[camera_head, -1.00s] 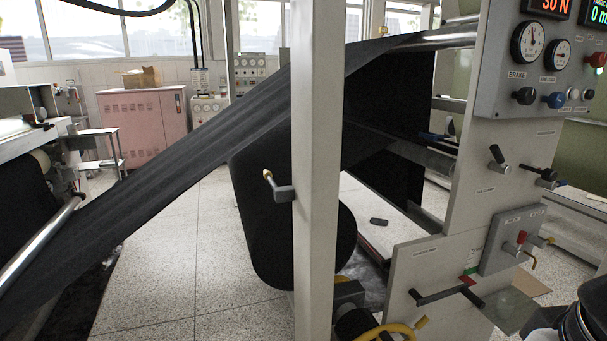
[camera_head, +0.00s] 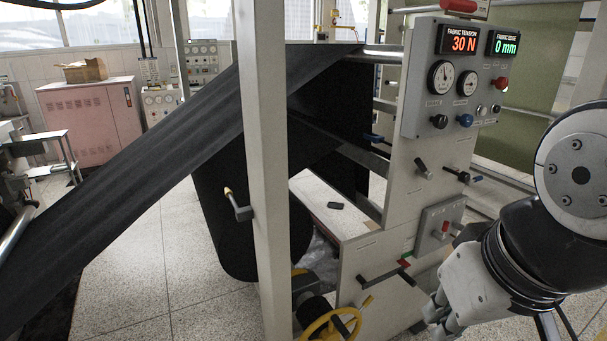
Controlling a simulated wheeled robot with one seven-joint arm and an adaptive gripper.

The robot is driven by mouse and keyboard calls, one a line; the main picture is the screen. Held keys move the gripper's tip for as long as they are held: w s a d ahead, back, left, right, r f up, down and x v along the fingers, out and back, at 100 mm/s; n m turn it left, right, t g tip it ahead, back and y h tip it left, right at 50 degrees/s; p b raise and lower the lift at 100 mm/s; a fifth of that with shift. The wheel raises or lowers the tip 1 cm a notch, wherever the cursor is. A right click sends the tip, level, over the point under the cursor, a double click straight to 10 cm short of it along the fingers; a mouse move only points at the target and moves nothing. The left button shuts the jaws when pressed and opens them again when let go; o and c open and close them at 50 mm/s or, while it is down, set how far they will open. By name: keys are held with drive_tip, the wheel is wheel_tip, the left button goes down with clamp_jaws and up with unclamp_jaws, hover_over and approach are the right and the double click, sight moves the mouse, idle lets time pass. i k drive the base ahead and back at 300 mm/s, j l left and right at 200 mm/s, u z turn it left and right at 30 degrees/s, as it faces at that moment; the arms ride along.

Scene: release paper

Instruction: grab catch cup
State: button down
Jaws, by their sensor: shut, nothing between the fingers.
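I make out no cup-shaped thing that I can name as the catch cup. My gripper (camera_head: 437,318) is at the lower right, fingers shut and empty, pointing left. It is in front of the lower part of the white machine panel (camera_head: 383,235), just right of and below a black lever (camera_head: 385,276) with a red and green marker. A grey plate with a red knob (camera_head: 445,228) is above the gripper. I cannot tell whether the fingers touch the panel.
A white post (camera_head: 262,160) stands in front of the black fabric (camera_head: 150,160) and its roll (camera_head: 215,225). A yellow handwheel (camera_head: 330,326) sits low by the post. A gauge box (camera_head: 465,85) reads 30 N and 0 mm. A pink cabinet (camera_head: 95,120) stands behind open floor.

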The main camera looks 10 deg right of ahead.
sight(434, 283)
drive_tip(key=z, duration=0.85)
